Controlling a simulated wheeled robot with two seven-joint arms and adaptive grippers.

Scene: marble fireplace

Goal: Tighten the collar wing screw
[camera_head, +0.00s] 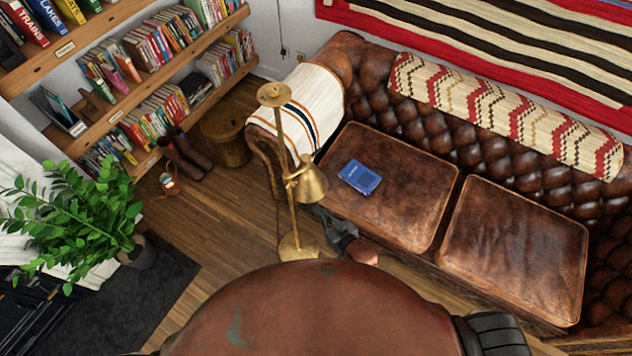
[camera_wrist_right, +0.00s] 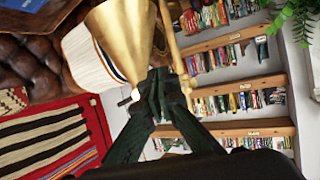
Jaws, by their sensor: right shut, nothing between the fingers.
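The brass floor lamp (camera_head: 291,205) stands in front of the sofa, its shade (camera_head: 311,183) hanging on the pole's right side. My right gripper (camera_head: 322,214) is just below the shade, right of the pole. In the right wrist view its dark fingers (camera_wrist_right: 158,88) are shut with nothing between them, close to the brass shade (camera_wrist_right: 118,35) and pole (camera_wrist_right: 171,35). A small pale piece (camera_wrist_right: 134,96) shows beside the left-hand finger; I cannot tell if it is the wing screw. The collar is not clearly visible. My left gripper is not in view.
A brown leather sofa (camera_head: 395,195) with a blue book (camera_head: 360,177) stands right of the lamp. A bookshelf (camera_head: 110,115), a brass bin (camera_head: 224,138) and a potted plant (camera_head: 75,215) are at the left.

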